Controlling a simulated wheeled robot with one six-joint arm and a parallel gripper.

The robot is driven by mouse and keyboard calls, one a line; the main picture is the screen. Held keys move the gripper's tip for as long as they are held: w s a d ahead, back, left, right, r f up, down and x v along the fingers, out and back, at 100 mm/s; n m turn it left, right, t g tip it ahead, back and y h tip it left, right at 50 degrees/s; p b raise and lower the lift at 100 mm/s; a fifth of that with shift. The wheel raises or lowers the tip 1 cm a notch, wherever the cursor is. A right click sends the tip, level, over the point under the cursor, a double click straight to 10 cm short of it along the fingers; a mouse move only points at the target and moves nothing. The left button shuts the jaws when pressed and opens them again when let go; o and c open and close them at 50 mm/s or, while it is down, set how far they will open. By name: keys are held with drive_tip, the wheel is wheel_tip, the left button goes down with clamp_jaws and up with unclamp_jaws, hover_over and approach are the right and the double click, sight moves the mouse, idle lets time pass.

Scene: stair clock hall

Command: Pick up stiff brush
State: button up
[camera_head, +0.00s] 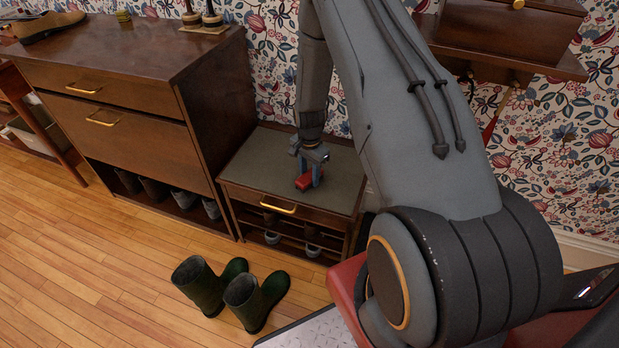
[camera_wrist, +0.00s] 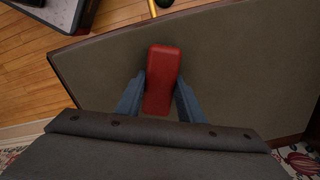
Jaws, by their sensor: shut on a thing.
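The stiff brush shows as a red block (camera_wrist: 162,75) in the wrist view, lying lengthwise between the two blue fingers. Its bristles are not visible from above. In the head view the red brush (camera_head: 303,182) is small, at the grey top of a low wooden cabinet (camera_head: 252,165). My gripper (camera_wrist: 160,98) is shut on the brush, with a finger along each side. In the head view my gripper (camera_head: 308,172) points down over the cabinet top. I cannot tell whether the brush touches the surface.
A taller wooden cabinet (camera_head: 130,80) stands close on the left, with a shoe (camera_head: 45,25) on top. Green boots (camera_head: 228,290) stand on the floor in front. A wooden wall unit (camera_head: 510,35) is at the upper right. The grey top around the brush is mostly clear.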

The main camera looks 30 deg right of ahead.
sight(309, 175)
drive_tip(key=shift+r, duration=0.1)
drive_tip(key=shift+r+b, duration=0.45)
drive_tip(key=shift+r, duration=4.45)
